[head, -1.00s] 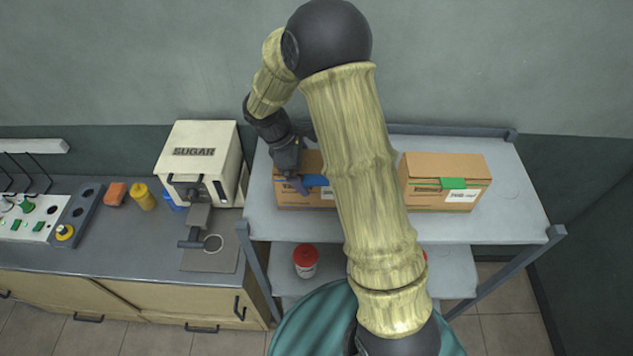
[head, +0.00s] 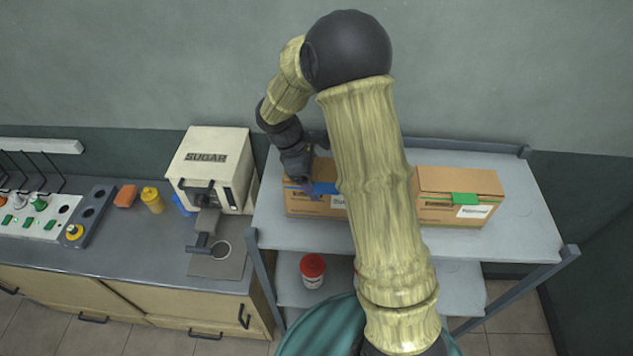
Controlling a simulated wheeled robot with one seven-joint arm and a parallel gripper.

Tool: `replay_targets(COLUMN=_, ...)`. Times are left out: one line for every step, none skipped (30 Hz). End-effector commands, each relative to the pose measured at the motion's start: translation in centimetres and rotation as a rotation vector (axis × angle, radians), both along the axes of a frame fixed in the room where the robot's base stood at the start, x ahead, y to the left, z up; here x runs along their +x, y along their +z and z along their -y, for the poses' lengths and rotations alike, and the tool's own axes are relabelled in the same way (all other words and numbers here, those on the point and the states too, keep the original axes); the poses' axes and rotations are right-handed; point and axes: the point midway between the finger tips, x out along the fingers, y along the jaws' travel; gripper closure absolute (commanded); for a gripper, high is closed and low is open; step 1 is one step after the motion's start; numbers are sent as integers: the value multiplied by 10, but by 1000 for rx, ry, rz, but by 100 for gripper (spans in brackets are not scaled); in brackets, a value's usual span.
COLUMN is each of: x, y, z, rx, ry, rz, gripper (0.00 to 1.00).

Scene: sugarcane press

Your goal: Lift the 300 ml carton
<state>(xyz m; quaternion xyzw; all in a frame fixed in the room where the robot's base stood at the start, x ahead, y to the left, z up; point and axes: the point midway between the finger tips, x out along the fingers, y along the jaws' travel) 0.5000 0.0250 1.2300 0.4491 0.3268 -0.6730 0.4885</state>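Two cardboard cartons stand on the grey shelf's top. The left carton (head: 318,207) has blue tape and a white label, and my arm hides its right side. The right carton (head: 460,190) has green tape and a white label, and my arm covers its left edge. The label print is too small to read, so I cannot tell which one is the 300 ml carton. My gripper (head: 307,186) points down at the left carton's front upper edge, by the blue tape. Its fingers are small and dark; I cannot tell whether they touch or grip the carton.
The shelf (head: 500,237) has free room right of the right carton. A red-lidded tub (head: 313,270) stands on the lower shelf. Left is a counter (head: 130,240) with a sugar machine (head: 208,165), a yellow bottle (head: 152,200) and a control panel (head: 35,215). A wall stands behind.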

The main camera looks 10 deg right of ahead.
Motion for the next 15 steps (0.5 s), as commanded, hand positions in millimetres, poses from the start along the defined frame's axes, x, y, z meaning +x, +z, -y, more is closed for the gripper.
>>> replay_targets(x=1, y=5, z=0, rx=-1, ry=0, rz=5, gripper=46)
replay_targets(x=1, y=9, z=0, rx=0, ry=0, rz=7, gripper=46)
replay_targets(x=1, y=14, z=0, rx=0, ry=0, rz=7, gripper=46)
replay_targets(x=1, y=19, z=0, rx=2, ry=0, rz=8, gripper=46)
replay_targets(x=2, y=24, z=0, rx=0, ry=0, rz=8, gripper=46)
replay_targets(x=2, y=32, z=0, rx=0, ry=-1, rz=9, gripper=46)
replay_targets(x=1, y=38, z=0, rx=0, ry=0, rz=8, gripper=46)
replay_targets(x=1, y=44, z=0, rx=1, ry=-1, rz=9, gripper=46)
replay_targets(x=2, y=52, z=0, rx=1, ry=-1, rz=10, gripper=46)
replay_targets(x=1, y=58, z=0, rx=0, ry=-1, rz=9, gripper=46)
replay_targets(x=1, y=64, z=0, rx=0, ry=-1, rz=9, gripper=46)
replay_targets(x=1, y=70, z=0, rx=1, ry=0, rz=7, gripper=46)
replay_targets(x=1, y=75, z=0, rx=0, ry=-1, rz=6, gripper=46)
replay_targets(x=1, y=79, z=0, rx=1, ry=0, rz=7, gripper=46)
replay_targets(x=1, y=84, z=0, rx=-1, ry=-1, rz=5, gripper=46)
